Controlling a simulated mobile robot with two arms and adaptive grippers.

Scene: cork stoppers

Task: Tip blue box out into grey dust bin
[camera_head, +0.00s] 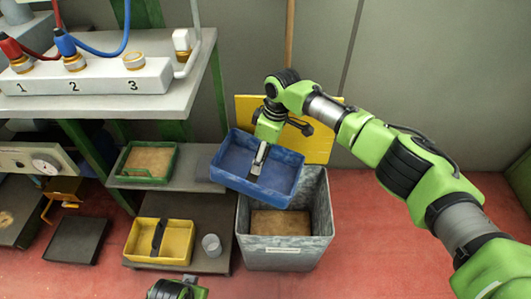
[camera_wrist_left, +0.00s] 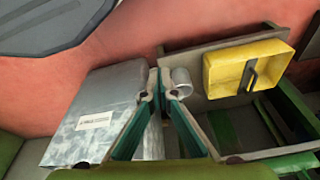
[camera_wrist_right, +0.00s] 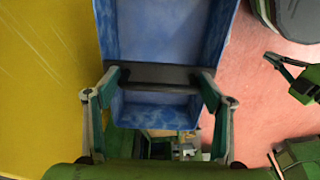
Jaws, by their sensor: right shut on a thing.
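The blue box (camera_head: 233,163) hangs slightly tilted above the back of the grey dust bin (camera_head: 284,252). Its visible inside looks empty, and it also shows in the right wrist view (camera_wrist_right: 165,35). My right gripper (camera_head: 261,155) is shut on the box's dark handle bar (camera_wrist_right: 158,77). The open-topped bin stands upright on the floor with a brown layer (camera_head: 280,223) at its bottom; it also shows in the left wrist view (camera_wrist_left: 95,115). My left gripper (camera_wrist_left: 158,80) has its fingertips together with nothing between them, near the bin.
A yellow box (camera_head: 180,243) and a small grey cup (camera_head: 211,245) stand on a low shelf left of the bin. A green tray (camera_head: 146,162) with brown contents sits higher. A yellow panel (camera_head: 318,142) stands behind the bin. Red floor is clear to the right.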

